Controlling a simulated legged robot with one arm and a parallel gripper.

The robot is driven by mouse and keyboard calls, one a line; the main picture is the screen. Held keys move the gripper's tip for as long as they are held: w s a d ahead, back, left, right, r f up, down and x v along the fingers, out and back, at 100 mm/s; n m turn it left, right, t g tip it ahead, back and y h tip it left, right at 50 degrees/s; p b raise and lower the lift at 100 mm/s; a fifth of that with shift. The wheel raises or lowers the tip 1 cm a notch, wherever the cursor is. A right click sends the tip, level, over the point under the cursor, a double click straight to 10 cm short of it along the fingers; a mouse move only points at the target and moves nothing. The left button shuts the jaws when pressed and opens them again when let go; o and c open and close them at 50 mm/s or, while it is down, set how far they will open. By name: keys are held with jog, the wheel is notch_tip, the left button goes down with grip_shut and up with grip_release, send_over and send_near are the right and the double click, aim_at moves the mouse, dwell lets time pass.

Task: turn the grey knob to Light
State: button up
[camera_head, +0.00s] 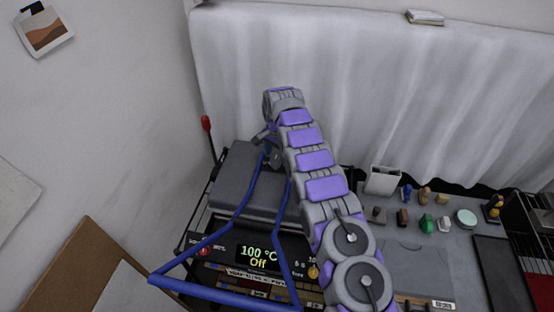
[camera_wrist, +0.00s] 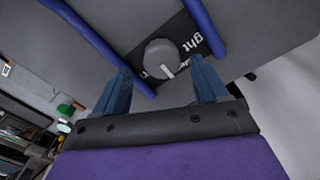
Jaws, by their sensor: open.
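The grey knob (camera_wrist: 158,53) is round, with a white pointer mark, and sits on a black label plate in the wrist view. The mark points to the lower right of that picture. White letters "ght" (camera_wrist: 194,44) show to the right of the knob; other lettering is partly hidden. My gripper (camera_wrist: 161,66) is open, its two blue fingers on either side of the knob's near part, and I cannot tell whether they touch it. In the head view my arm reaches over the press (camera_head: 240,178); the knob is hidden there.
A blue bar handle (camera_head: 240,208) frames the press, and blue bars (camera_wrist: 205,28) also flank the knob. The display (camera_head: 258,256) reads 100 °C, Off. Several stamps and small items stand on the table to the right. A pale curtain (camera_head: 400,90) hangs behind.

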aim_at(275, 159)
jog(key=f, duration=0.1)
jog(key=a+f, duration=0.1)
jog(key=f, duration=0.1)
jog(key=shift+a, duration=0.15)
jog(key=shift+d, duration=0.65)
jog(key=shift+c, duration=0.7)
jog(key=shift+a, duration=0.4)
jog(key=c, duration=0.8)
jog(key=shift+d, duration=0.15)
jog(key=shift+c, duration=0.6)
